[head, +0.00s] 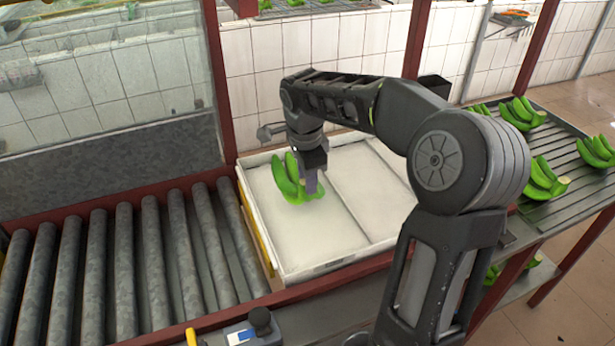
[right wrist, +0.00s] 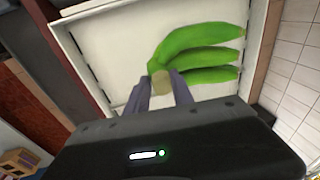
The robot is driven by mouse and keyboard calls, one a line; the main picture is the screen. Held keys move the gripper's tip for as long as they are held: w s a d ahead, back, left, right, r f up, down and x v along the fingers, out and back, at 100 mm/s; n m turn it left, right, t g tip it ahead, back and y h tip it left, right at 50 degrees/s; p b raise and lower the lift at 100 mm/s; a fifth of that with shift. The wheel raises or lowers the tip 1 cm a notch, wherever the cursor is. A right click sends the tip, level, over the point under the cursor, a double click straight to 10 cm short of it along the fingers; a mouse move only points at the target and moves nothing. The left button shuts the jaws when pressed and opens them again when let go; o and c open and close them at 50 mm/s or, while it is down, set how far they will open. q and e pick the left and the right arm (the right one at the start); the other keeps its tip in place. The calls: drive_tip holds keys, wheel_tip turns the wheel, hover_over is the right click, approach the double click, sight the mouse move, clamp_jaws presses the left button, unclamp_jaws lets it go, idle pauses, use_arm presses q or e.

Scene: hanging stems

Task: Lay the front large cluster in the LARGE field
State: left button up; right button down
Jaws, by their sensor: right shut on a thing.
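My right gripper (head: 310,180) is shut on a green banana cluster (head: 288,184) by its cut crown. In the right wrist view the cluster (right wrist: 205,48) shows its fingers pointing away from the gripper fingertips (right wrist: 162,88). The cluster is over the left field of a white tray (head: 330,268) split by a divider; I cannot tell whether it touches the tray floor. More clusters lie on the slatted rack at right: a near one (head: 541,182), one at the right edge (head: 598,151) and others behind. My left gripper is not in view.
A roller conveyor (head: 130,260) runs left of the tray. The slatted rack (head: 560,130) stands at right. A red post (head: 220,80) and a glass panel stand behind left. The tray's right field (head: 372,185) looks empty, partly hidden by my arm.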

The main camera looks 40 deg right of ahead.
drive_tip(key=shift+w+f+b, duration=0.1)
drive_tip(key=shift+f+b, duration=0.9)
drive_tip(key=shift+f, duration=0.3)
drive_tip(key=shift+f+b, duration=0.3)
drive_tip(key=shift+f, duration=0.05)
drive_tip(key=c, duration=1.3)
unclamp_jaws()
drive_tip(key=shift+r, duration=0.1)
drive_tip(key=shift+o, duration=1.4)
drive_tip(key=shift+s+f, duration=0.2)
drive_tip(key=shift+f, duration=0.05)
drive_tip(key=shift+a+r, duration=0.1)
drive_tip(key=shift+r, duration=0.45)
wheel_tip(320, 180, up, 7)
drive_tip(key=a, duration=0.1)
drive_tip(key=shift+s, duration=0.4)
drive_tip(key=shift+f, duration=0.1)
